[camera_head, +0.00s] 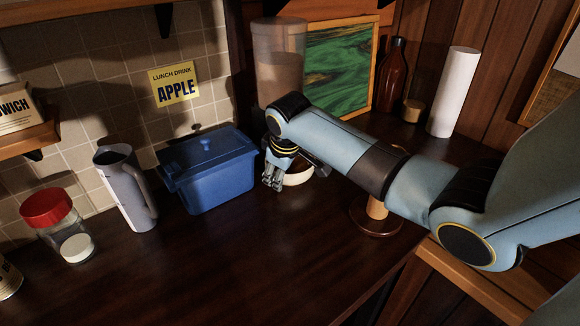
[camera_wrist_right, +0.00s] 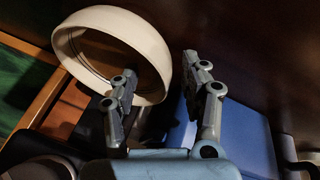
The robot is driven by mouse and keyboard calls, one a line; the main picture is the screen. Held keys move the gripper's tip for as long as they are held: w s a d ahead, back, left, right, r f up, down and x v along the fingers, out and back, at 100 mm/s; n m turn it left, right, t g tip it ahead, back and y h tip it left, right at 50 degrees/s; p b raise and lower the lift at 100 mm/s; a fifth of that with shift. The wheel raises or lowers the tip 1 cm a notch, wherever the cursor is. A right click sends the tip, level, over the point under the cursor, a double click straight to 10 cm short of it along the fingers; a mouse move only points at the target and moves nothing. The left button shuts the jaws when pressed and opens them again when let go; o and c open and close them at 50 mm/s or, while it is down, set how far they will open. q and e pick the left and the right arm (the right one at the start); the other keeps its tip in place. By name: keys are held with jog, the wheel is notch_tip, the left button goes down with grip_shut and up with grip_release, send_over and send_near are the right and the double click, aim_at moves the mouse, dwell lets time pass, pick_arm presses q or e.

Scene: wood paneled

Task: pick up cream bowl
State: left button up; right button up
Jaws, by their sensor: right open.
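The cream bowl (camera_head: 298,179) stands on the dark wooden counter to the right of the blue lidded box, partly hidden behind my right gripper (camera_head: 273,184). In the right wrist view the bowl (camera_wrist_right: 146,37) is large and its opening shows. My right gripper (camera_wrist_right: 167,82) is open there. One finger overlaps the bowl's opening and the other is outside the rim, with part of the wall between them. I cannot tell whether either finger touches the bowl. My left gripper is not in view.
The blue box (camera_head: 212,180) is close left of my gripper. A grey pitcher (camera_head: 124,188) and a red-lidded jar (camera_head: 70,240) stand farther left. Behind are a clear container (camera_head: 278,70) and a green picture (camera_head: 335,65). A wooden stand (camera_head: 375,222) is under my forearm. The front counter is clear.

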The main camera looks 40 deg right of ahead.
jog(key=shift+w+d+f, duration=0.1)
jog(key=shift+w+f, duration=0.15)
jog(key=shift+f, duration=0.4)
grip_shut()
jog(key=shift+r, duration=0.1)
